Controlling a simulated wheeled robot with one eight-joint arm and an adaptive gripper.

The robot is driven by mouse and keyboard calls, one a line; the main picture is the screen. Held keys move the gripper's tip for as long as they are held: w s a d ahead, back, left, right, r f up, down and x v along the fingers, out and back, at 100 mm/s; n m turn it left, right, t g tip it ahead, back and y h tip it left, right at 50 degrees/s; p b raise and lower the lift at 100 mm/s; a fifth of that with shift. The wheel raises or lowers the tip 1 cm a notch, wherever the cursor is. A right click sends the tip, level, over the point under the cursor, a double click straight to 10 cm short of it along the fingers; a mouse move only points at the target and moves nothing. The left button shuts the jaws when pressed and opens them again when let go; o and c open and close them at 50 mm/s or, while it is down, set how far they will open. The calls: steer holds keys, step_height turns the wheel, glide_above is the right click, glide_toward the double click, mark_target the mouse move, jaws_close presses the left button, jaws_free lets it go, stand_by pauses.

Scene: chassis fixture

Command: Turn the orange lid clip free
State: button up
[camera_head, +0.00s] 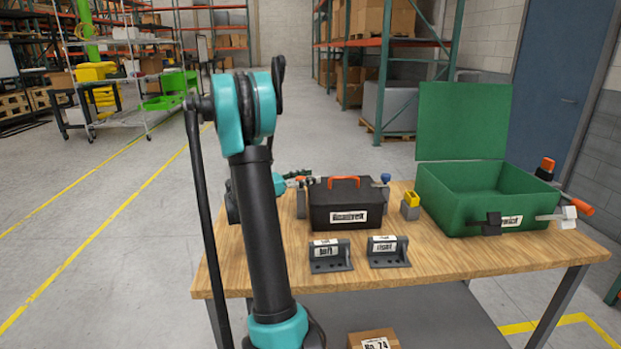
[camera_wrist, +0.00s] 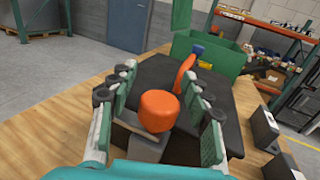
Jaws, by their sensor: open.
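The orange lid clip (camera_wrist: 158,110) is a rounded knob on a grey block, at the near end of a dark box (camera_wrist: 150,76). My gripper (camera_wrist: 160,72) is open, with one finger on each side of the knob. I cannot tell whether either finger touches it. In the head view the black box (camera_head: 345,212) stands on the table with an orange handle (camera_head: 344,182) on its lid. A blue-knobbed clip (camera_head: 385,178) is at its right end. The left-end clip is mostly hidden in the head view, where my arm stands in front.
An open green box (camera_head: 470,208) with a raised lid stands right on the wooden table (camera_head: 490,258), with clamps on it. A yellow-topped grey block (camera_head: 411,204) stands between the boxes. Two labelled grey brackets (camera_head: 330,256) (camera_head: 388,252) lie in front of the black box.

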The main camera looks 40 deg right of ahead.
steer(key=shift+s+d, duration=0.1)
steer(key=shift+d, duration=0.3)
jaws_close()
